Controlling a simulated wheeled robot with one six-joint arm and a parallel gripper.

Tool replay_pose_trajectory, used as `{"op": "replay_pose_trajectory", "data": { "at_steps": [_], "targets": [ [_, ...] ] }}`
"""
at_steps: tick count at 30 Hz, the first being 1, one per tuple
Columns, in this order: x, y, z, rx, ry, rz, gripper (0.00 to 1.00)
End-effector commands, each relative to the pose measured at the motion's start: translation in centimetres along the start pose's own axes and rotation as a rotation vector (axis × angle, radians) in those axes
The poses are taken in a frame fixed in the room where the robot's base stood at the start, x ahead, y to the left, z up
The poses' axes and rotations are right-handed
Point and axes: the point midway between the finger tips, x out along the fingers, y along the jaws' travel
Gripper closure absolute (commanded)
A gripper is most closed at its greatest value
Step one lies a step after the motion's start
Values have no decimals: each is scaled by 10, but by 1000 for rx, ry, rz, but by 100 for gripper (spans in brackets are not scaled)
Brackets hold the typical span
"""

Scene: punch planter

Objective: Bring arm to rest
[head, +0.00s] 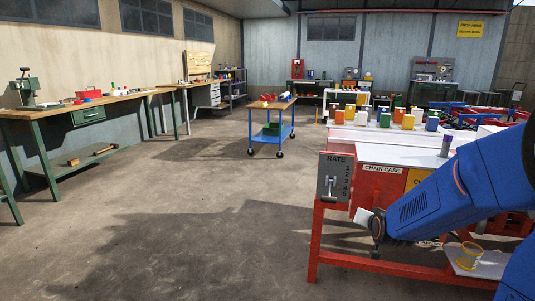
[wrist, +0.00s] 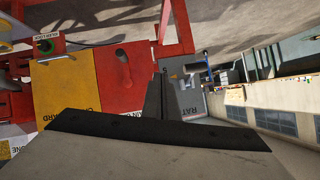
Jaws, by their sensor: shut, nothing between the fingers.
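My gripper (wrist: 165,82) shows in the wrist view as dark fingers closed together, with nothing between them. My blue arm reaches in from the right of the head view, across the front of the red machine (head: 315,238).
The CHAIN CASE panel (head: 382,181) and a yellow panel (wrist: 67,75) are close to my arm. A yellow cup-like thing (head: 470,256) stands on a low shelf below it. Coloured blocks (head: 408,121) line the machine top. A blue cart (head: 270,137) stands behind. Floor at left is clear.

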Motion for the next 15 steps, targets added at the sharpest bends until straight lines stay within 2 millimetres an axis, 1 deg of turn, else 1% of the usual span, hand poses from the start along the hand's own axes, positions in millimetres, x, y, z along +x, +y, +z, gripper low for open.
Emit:
{"op": "replay_pose_trajectory", "data": {
  "at_steps": [1, 7, 14, 15],
  "targets": [
    [-15, -3, 0, -14, -20, -1, 100],
    [-69, -9, 12, -77, -127, 4, 100],
    [-135, -8, 32, -155, -250, 11, 100],
    [-147, -7, 36, -168, -272, 12, 100]
  ]
}}
